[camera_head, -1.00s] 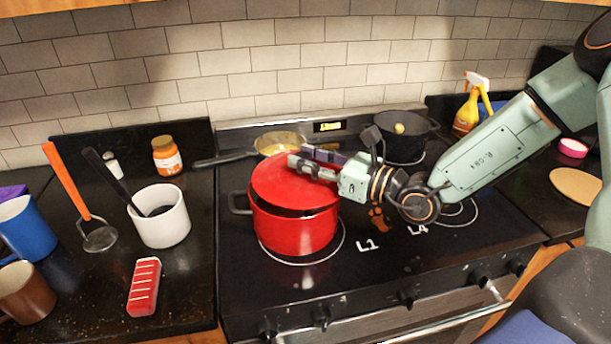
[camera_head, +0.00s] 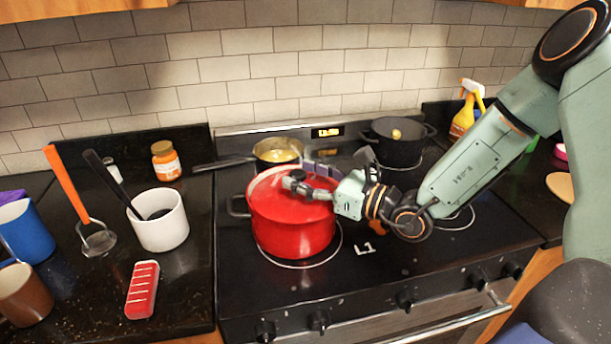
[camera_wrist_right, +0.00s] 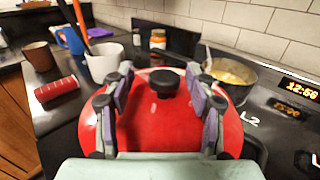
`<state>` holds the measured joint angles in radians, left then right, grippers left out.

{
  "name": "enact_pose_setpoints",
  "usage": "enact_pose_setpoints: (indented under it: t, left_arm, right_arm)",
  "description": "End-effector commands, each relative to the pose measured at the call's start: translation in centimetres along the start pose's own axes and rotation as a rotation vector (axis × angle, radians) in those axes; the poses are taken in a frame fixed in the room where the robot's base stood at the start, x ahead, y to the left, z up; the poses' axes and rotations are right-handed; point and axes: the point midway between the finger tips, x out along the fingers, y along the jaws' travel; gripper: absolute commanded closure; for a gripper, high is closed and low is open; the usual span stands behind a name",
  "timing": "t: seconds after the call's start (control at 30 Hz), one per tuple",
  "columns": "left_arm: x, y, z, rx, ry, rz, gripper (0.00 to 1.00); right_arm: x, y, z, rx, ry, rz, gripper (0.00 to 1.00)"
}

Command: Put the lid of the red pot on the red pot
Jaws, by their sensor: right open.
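The red pot (camera_head: 292,228) stands on the front left burner of the stove. My right gripper (camera_head: 312,178) is over the lid, reaching in from the right. In the wrist view its fingers (camera_wrist_right: 163,105) are spread apart, one on each side, with the knob free between and beyond them. The fingers hide part of the lid's far side. My left gripper is not in view.
A pan with yellow food (camera_head: 278,150) and a dark pot (camera_head: 398,142) stand on the back burners. A white cup (camera_head: 160,222), a red-and-white block (camera_head: 142,290) and mugs are on the left counter. A yellow spray bottle (camera_head: 464,116) stands at the back right.

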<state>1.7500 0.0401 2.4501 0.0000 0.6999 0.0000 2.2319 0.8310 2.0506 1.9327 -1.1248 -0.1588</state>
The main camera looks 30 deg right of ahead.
Motion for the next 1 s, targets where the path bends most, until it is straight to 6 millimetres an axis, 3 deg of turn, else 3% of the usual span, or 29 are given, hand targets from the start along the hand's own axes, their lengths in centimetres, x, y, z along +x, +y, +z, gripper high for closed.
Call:
enact_pose_setpoints:
  t: [0.17,0.47,1.0]
  left_arm:
    - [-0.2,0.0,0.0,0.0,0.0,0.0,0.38]
    - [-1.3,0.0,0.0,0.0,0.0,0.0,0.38]
    - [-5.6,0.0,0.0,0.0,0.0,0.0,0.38]
  right_arm:
    - [-0.4,-0.1,0.1,0.002,-0.001,-0.002,0.44]
    - [-3.0,-0.1,0.2,0.005,-0.003,-0.005,0.44]
    - [-8.3,-0.1,0.5,0.004,-0.002,-0.005,0.44]
